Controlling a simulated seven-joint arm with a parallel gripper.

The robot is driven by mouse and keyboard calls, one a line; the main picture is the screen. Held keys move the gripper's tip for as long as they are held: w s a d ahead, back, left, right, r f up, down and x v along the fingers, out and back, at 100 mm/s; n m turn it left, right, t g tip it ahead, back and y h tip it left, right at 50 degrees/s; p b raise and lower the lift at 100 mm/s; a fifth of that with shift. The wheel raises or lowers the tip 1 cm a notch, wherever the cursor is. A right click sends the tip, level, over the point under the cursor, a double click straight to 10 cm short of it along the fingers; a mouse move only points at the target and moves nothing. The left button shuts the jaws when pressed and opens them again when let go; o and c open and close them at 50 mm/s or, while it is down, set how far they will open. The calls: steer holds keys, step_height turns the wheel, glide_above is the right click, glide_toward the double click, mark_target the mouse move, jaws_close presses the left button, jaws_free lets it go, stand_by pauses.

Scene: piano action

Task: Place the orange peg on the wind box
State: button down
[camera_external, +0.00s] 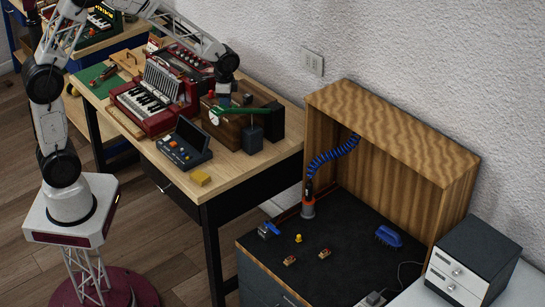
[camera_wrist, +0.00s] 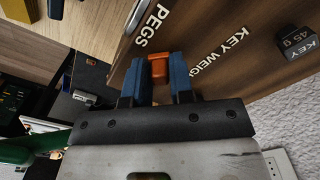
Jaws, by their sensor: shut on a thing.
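My gripper (camera_wrist: 158,60) has blue fingers, shut on the orange peg (camera_wrist: 159,71) in the wrist view. The peg sits between the fingertips, over a brown wooden surface lettered PEGS and KEY WEIGHTS. In the external view my gripper (camera_external: 223,100) is low over the brown wooden box (camera_external: 224,127) on the table, and the peg cannot be made out there. No label marks the wind box. The wood-hooded bench (camera_external: 400,130) with a black top stands at the right, away from my gripper; I cannot tell whether it is the wind box.
A dark 45 g weight (camera_wrist: 295,42) is right of the peg. A blue coiled hose (camera_external: 333,153) hangs over the bench, whose top holds several small items.

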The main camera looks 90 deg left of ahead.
steer(key=shift+f, duration=0.15)
steer(key=c, duration=1)
jaws_free()
step_height(320, 180, up, 12)
stand_by(0.6)
